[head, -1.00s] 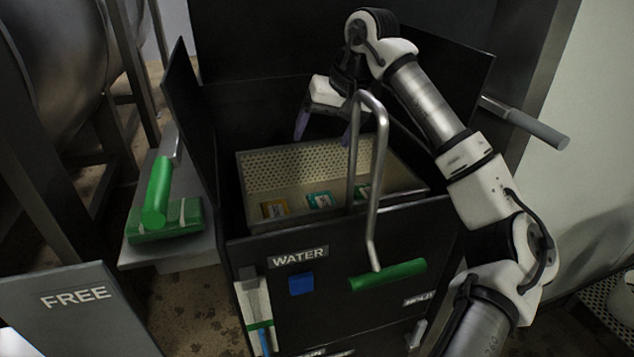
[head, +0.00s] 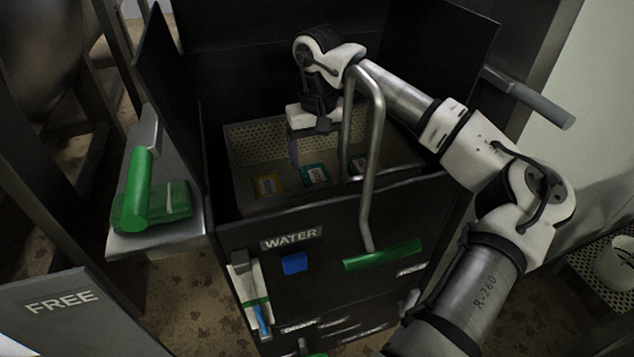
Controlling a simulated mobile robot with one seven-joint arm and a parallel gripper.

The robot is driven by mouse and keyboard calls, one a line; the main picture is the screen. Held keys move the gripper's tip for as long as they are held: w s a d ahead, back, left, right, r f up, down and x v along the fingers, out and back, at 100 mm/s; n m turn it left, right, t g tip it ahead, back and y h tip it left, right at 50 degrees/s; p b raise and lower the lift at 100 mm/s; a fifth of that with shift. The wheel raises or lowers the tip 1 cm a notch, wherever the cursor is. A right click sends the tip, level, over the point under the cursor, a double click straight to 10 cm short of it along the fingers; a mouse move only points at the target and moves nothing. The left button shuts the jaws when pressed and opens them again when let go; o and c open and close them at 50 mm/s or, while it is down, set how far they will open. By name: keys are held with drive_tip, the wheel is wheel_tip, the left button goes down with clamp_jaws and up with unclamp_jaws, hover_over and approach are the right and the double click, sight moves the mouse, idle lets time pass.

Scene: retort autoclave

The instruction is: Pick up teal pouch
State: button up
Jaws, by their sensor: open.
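The teal pouch (head: 316,174) lies flat in the perforated metal basket (head: 250,137), between two other pouches. It has a pale label. My gripper (head: 303,163) points down inside the basket area, above and a little left of the teal pouch. Its fingers look apart with nothing between them. The gap between the fingertips and the pouch is hard to judge from this angle.
A yellow-brown pouch (head: 267,185) lies left of the teal one, and a green-labelled pouch (head: 359,163) lies right, partly behind the bent metal handle (head: 372,160). Dark panels wall the basket. A green block (head: 165,205) sits on the left side shelf.

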sight(316, 173)
drive_tip(key=f+b, duration=0.1)
drive_tip(key=f, duration=0.4)
drive_tip(key=shift+a+f, duration=0.1)
drive_tip(key=shift+a, duration=0.1)
drive_tip(key=shift+c, duration=0.3)
drive_tip(key=c, duration=1)
drive_tip(key=shift+c, duration=0.2)
